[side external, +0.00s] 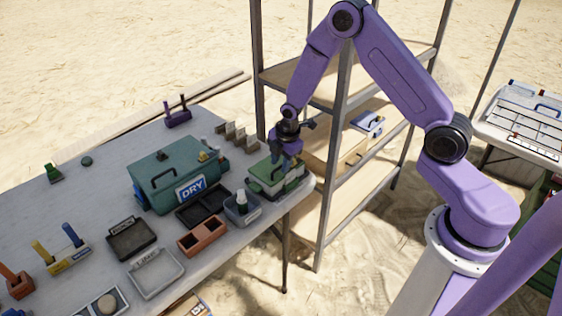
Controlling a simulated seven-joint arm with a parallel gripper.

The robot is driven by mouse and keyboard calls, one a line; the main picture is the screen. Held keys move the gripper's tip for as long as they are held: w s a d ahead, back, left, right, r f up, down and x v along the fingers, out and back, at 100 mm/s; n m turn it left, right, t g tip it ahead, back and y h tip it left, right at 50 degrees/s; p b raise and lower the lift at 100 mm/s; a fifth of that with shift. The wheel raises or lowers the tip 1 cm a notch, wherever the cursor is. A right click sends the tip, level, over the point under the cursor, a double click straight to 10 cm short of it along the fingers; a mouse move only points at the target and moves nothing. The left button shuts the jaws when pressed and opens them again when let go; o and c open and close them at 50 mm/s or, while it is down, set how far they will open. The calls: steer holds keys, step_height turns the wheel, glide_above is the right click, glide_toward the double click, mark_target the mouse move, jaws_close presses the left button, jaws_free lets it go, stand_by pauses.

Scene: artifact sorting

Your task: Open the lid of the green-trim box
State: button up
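A small box with a green lid and trim (267,177) stands at the right end of the table, close to the edge. Its lid looks closed, though my gripper and wrist cover part of it. My gripper (287,160) points down at the box's back right part, at or just above the lid. Its fingertips are too small and dark to tell whether they touch the box or grip anything.
A large green box labelled DRY (160,170) stands left of it. A grey bin with a white bottle (242,212), a dark tray (203,208) and a reddish tray (202,237) lie nearby. Upright holders (238,135) stand behind. A metal shelf (333,160) rises close on the right.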

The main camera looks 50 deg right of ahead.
steer(key=shift+f, duration=0.1)
jaws_close()
steer(key=c, duration=0.7)
jaws_free()
steer(key=shift+w+r, duration=1.1)
steer(key=shift+r, duration=0.1)
steer(key=shift+o, duration=0.2)
steer(key=o, duration=0.7)
steer(key=shift+c, duration=0.2)
steer(key=s+r, duration=0.1)
steer(key=r, duration=0.7)
steer(key=s+r, duration=0.2)
steer(key=r, duration=0.7)
steer(key=shift+s, duration=0.25)
